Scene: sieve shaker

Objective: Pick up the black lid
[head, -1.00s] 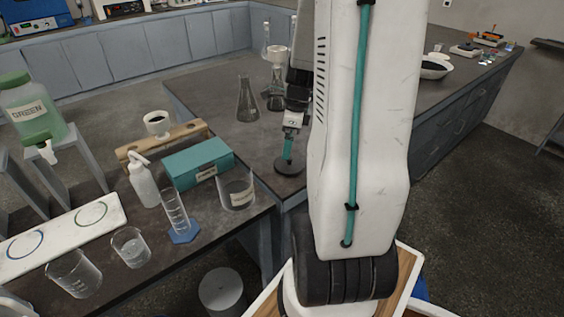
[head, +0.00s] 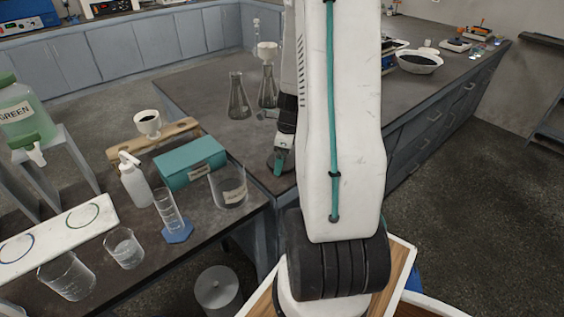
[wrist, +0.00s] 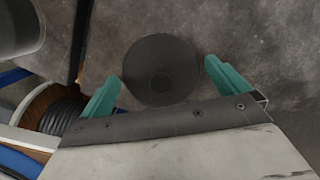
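In the head view only a part of the lid (head: 271,163) shows, behind my gripper (head: 279,163). My gripper in the wrist view (wrist: 165,87) is open, with a wide gap between the fingers and nothing held. I cannot tell the exact height of the fingertips above the bench.
Glass flasks (head: 238,97) stand on the bench behind the lid. On the left bench are a teal box (head: 190,163), a glass beaker (head: 229,188), a cylinder (head: 171,215) and a wash bottle (head: 133,180). Bare bench top (head: 195,95) lies left of the flasks.

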